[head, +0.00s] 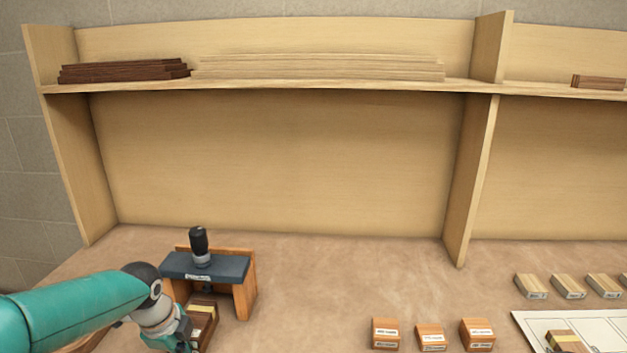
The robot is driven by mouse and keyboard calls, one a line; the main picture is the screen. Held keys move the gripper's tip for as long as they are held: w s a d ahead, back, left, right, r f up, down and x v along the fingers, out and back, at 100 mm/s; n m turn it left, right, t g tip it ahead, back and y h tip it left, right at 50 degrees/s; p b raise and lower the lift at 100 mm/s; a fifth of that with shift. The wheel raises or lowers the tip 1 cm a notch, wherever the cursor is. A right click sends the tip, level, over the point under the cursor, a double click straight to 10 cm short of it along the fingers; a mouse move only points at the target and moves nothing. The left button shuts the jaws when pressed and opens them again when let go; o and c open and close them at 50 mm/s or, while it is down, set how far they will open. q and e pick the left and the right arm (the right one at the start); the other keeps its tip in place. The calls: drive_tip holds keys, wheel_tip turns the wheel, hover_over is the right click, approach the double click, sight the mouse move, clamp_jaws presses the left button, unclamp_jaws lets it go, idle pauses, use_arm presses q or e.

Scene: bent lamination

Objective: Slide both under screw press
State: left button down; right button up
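The screw press (205,266) stands at the left of the bench, with a dark top beam, a black knob and wooden side walls. A dark brown wooden piece with a pale yellow band (202,308) lies at its opening, its back end beneath the beam. Its front part is partly hidden by my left gripper (184,336), which is right beside it. The fingertips are too hidden and cropped to show whether they grip. A similar dark piece with a yellow band (566,341) lies on the white board at the lower right. My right gripper is out of view.
Several small labelled wood blocks (385,332) stand at the front middle. More pale blocks (531,286) line the right, behind the white board (611,321). Dark strips (122,70) and pale strips (320,67) lie on the shelf. The bench middle is clear.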

sight(195, 318)
use_arm(q)
drive_tip(key=shift+w+d+p, duration=0.15)
drive_tip(key=shift+w+p, duration=1.4)
drive_tip(key=shift+w, duration=0.4)
drive_tip(key=shift+w+d+p, duration=0.15)
drive_tip(key=shift+w+p, duration=1.4)
drive_tip(key=shift+w, duration=0.35)
drive_tip(key=shift+s, duration=0.1)
drive_tip(key=shift+s+f+b, duration=0.1)
drive_tip(key=shift+s+b, duration=0.75)
drive_tip(key=shift+s+a+b, duration=0.15)
drive_tip(key=shift+s+b, duration=0.45)
drive_tip(key=shift+s, duration=0.45)
drive_tip(key=s+p+v, duration=0.1)
drive_tip(key=p+v, duration=0.3)
drive_tip(key=v, duration=0.4)
drive_tip(key=shift+r+p, duration=0.2)
drive_tip(key=shift+p, duration=0.15)
drive_tip(key=shift+s+a+f, duration=0.1)
